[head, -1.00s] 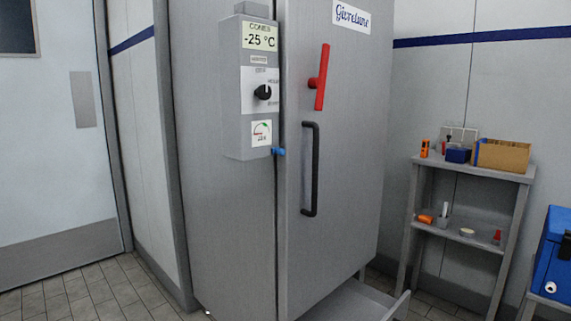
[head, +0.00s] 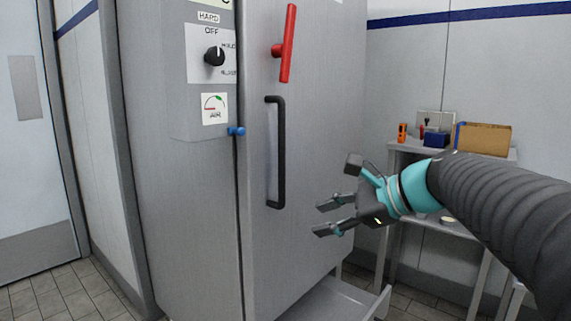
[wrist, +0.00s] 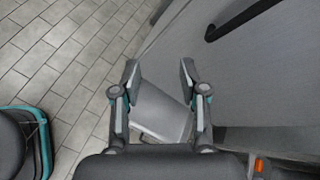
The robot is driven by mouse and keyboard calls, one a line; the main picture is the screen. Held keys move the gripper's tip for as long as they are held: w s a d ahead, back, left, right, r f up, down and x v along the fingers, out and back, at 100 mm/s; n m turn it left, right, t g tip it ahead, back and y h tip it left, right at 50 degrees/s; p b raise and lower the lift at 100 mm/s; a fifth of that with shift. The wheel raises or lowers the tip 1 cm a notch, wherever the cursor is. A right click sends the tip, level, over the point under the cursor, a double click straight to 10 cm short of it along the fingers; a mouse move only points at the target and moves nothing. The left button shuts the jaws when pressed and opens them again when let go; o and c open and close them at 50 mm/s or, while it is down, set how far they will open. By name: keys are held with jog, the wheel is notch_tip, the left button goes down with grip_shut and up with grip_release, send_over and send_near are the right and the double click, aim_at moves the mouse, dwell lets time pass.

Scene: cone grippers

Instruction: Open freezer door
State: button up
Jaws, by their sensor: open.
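The freezer door (head: 315,190) is a tall grey panel, and it looks closed. A black vertical bar handle (head: 281,150) is on its left side. A red lever (head: 288,45) stands above the handle, tilted slightly. A blue knob (head: 237,131) sits at the seam left of the handle. My gripper (head: 325,218) is open and empty, to the right of and below the handle, apart from it. In the wrist view my gripper (wrist: 158,68) has both fingers spread, and part of the black handle (wrist: 240,20) shows at the upper right.
A control box with a black dial (head: 214,56) is left of the door. A grey step or tray (head: 335,300) juts out at the freezer's foot. A shelf with a cardboard box (head: 483,138) stands behind my arm. Tiled floor (head: 60,295) is clear at left.

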jog(key=w+d+r+m+t+y+b, duration=0.25)
jog(key=w+r+m+y, duration=0.35)
jog(key=w+r, duration=0.4)
jog(key=f+x, duration=0.2)
jog(key=x, duration=1.1)
jog(key=shift+w+m+h, duration=0.3)
jog(key=shift+a+f+g, duration=0.1)
jog(key=shift+g, duration=0.15)
grip_shut()
